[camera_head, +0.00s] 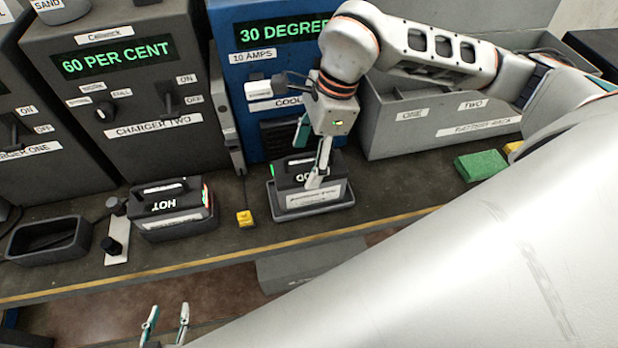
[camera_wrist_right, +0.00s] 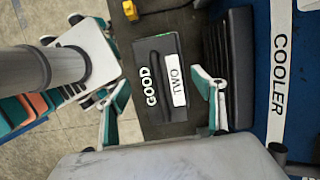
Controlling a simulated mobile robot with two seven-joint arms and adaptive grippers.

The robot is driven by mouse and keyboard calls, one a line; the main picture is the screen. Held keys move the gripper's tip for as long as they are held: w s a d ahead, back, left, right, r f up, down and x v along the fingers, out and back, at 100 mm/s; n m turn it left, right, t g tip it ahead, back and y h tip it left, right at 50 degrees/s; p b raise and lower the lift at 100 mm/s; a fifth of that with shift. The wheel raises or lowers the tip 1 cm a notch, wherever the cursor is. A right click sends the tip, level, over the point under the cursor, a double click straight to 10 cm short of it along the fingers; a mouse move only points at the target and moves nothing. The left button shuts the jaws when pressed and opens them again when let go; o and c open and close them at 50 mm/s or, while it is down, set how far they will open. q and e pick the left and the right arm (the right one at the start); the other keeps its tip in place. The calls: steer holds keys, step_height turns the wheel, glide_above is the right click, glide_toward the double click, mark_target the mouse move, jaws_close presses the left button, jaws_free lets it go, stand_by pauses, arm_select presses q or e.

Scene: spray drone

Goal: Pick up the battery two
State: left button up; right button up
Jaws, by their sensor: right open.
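Battery two (camera_wrist_right: 153,108) is a dark block with a top handle, labelled GOOD and TWO in the right wrist view. In the head view the same battery (camera_head: 288,180) sits in a grey labelled tray (camera_head: 312,204) before the blue cooler. My right gripper (camera_head: 313,158) points down over it, fingers apart. In the wrist view the fingers of my right gripper (camera_wrist_right: 160,100) appear on either side of the battery; I cannot tell whether they touch it. My left gripper (camera_head: 168,318) is at the bottom edge, open and empty, below the bench's front edge.
A battery marked HOT (camera_head: 172,207) stands left of the tray, with a small yellow block (camera_head: 245,218) between. An empty dark tray (camera_head: 48,240) lies further left. Chargers, the cooler (camera_head: 232,75) and a grey bin (camera_head: 400,140) line the back. A green block (camera_head: 481,165) lies right.

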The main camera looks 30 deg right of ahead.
mark_target(304, 167)
steer(key=x, duration=0.4)
steer(key=shift+d+f, duration=0.1)
steer(key=c, duration=1.9)
steer(key=shift+w, duration=0.1)
jaws_close()
steer(key=shift+w+r, duration=0.1)
steer(key=shift+r, duration=0.7)
step_height(304, 167, up, 19)
steer(key=shift+f, duration=0.15)
